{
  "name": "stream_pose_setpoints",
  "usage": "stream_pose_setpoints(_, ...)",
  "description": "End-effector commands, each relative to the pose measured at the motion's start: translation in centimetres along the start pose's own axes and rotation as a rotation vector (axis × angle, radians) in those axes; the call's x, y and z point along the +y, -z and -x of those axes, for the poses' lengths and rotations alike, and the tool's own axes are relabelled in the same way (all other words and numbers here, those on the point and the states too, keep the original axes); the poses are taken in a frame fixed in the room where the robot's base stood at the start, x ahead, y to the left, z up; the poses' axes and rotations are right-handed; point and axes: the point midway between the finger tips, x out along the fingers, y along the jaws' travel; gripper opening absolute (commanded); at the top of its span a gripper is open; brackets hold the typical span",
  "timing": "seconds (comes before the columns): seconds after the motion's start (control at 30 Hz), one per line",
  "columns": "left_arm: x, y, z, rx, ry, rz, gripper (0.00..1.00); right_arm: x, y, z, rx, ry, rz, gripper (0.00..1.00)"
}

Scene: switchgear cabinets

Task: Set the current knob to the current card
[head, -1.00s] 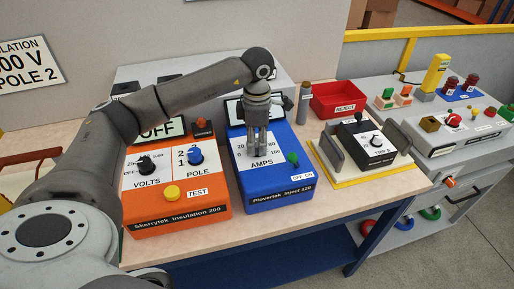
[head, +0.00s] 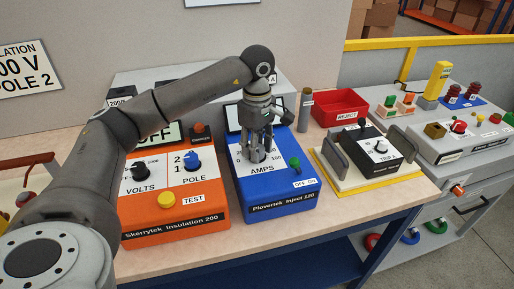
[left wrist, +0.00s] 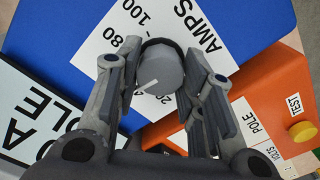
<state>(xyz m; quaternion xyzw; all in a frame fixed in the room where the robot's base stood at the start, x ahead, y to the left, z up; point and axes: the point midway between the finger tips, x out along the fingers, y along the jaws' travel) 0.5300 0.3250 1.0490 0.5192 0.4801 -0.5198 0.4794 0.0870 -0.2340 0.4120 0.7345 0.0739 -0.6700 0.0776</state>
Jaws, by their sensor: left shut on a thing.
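The current knob is a round grey knob (left wrist: 160,70) with a white pointer line, on the white AMPS scale of the blue Plovertek Inject 120 box (head: 285,203). My left gripper (head: 258,157) comes down from above and is shut on the knob, largely hiding it in the head view. In the left wrist view, the gripper fingers (left wrist: 160,88) stand on either side of the knob. The pointer line points to the lower left of that picture; the scale figures 80 and 100 show above it. The right gripper is not in view. No current card is readable.
The orange Skerrytek Insulation 200 box (head: 175,222) stands close on the left. A green switch (head: 295,164) sits right of the fingers. A wall sign (head: 28,70) reads POLE 2.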

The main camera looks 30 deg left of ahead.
Motion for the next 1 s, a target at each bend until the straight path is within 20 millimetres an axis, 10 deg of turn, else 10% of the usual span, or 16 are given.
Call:
stream_pose_setpoints(0.5, 0.12, 0.04, 0.23, -0.001, -0.006, -0.015, 0.12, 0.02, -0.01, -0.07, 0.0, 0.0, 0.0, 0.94)
stream_pose_setpoints(0.53, 0.12, 0.04, 0.23, -0.001, -0.006, -0.015, 0.4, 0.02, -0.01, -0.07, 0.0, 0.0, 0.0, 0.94)
stream_pose_setpoints(0.67, 0.09, 0.04, 0.18, 0.0, -0.004, -0.015, 0.56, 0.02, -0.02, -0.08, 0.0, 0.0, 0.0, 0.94)
stream_pose_setpoints(1.0, 0.05, 0.01, 0.2, 0.0, -0.002, -0.016, 0.58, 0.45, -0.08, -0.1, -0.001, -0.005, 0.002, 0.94)
